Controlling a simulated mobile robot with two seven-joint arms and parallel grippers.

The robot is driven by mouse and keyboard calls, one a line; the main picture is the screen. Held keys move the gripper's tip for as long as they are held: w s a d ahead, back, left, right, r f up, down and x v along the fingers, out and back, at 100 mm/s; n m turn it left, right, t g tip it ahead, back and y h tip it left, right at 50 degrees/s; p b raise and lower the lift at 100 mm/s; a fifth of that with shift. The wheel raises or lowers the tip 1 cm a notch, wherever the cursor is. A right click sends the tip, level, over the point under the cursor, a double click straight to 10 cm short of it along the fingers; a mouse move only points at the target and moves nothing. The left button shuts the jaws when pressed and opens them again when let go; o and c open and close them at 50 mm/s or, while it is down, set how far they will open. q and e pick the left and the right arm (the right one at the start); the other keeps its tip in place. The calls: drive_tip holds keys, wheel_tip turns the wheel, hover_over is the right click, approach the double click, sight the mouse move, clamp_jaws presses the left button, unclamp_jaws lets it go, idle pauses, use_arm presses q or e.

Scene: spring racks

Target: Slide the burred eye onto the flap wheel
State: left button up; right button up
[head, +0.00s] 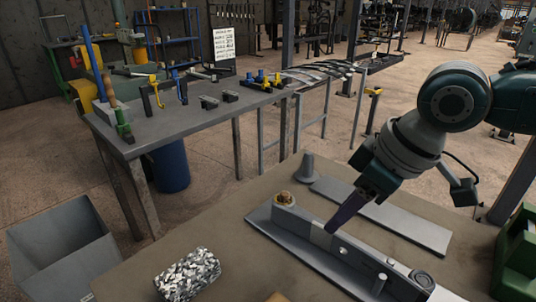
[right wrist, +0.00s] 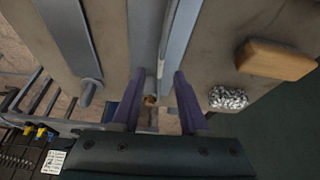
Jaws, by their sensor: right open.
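The flap wheel appears to be the small brown-gold round piece (head: 284,198) at the far left end of a long grey bench fixture (head: 262,218). It shows partly between my right fingers in the right wrist view (right wrist: 150,100). A narrow grey bar lies along the fixture, with a round ring-like end (head: 421,278) at the near right; I cannot tell for sure whether this is the burred eye. My right gripper (head: 333,228) is open, pointing down over the middle of the bar, its purple fingers (right wrist: 160,74) to either side. Contact is unclear. My left gripper is not in view.
A flat grey plate (head: 385,215) and a grey cone (head: 307,169) lie behind the fixture. A green bin (head: 518,260) stands at right.

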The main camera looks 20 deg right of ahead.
sight(347, 238)
drive_tip(key=shift+v, duration=1.85)
